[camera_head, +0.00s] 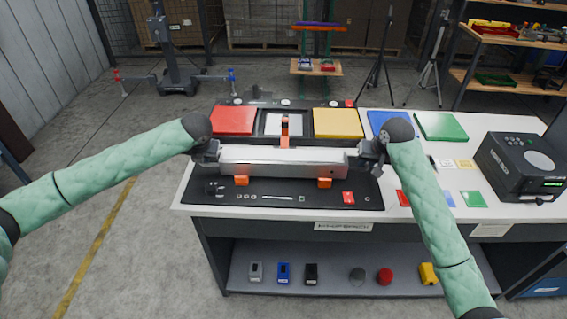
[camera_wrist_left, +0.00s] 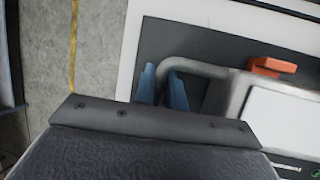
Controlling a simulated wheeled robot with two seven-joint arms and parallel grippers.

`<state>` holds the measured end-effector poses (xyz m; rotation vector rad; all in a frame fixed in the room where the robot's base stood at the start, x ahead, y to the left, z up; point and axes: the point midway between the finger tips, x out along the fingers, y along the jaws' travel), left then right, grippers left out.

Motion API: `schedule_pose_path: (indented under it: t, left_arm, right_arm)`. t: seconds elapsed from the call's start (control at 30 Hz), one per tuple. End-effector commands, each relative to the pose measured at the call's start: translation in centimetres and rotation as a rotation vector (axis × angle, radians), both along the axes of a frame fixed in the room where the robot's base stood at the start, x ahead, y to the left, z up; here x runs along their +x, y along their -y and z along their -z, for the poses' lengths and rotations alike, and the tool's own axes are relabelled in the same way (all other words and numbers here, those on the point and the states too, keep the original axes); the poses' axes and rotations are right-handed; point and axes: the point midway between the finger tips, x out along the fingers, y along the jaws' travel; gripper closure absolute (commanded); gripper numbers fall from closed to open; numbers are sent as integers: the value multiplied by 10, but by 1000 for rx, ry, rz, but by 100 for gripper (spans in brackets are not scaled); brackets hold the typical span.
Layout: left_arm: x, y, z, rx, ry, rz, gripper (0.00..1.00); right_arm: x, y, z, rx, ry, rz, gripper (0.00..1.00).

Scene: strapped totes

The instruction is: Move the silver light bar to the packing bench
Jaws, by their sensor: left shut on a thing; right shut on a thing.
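The silver light bar (camera_head: 283,156) is a long bar with a bent handle at each end, seen level over the black panel on the bench in the head view. My left gripper (camera_head: 210,151) is shut on its left handle (camera_wrist_left: 200,68); blue fingertips straddle that handle in the left wrist view. My right gripper (camera_head: 371,156) is shut on the bar's right end. Orange blocks (camera_head: 241,181) show at the bar's front edge, and an orange upright (camera_head: 284,132) stands behind it. I cannot tell whether the bar rests on these. The white-topped bench (camera_head: 471,208) lies below.
Red (camera_head: 233,121) and yellow (camera_head: 338,123) panels lie behind the bar. A black box device (camera_head: 522,166) stands at the bench's right, with blue and green (camera_head: 441,126) trays nearby. Small items (camera_head: 284,272) sit on the lower shelf. Floor at left is clear.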

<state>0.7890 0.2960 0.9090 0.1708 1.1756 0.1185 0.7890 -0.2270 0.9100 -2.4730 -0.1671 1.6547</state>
Motion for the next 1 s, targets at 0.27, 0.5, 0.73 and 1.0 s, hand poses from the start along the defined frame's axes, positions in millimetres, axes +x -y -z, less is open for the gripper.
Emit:
schedule_pose_path:
  t: [0.27, 0.5, 0.73, 1.0]
  left_arm:
    - [1, 0, -9, 0, 2, -1, 100]
    - [1, 0, -24, 0, 2, -1, 100]
    - [1, 0, -40, 0, 2, -1, 100]
    - [1, 0, -51, 0, 2, -1, 100]
  right_arm:
    - [0, 0, -9, 0, 2, 0, 100]
    - [0, 0, -23, 0, 2, 0, 100]
    - [0, 0, -39, 0, 2, 0, 100]
    - [0, 0, -51, 0, 2, 0, 100]
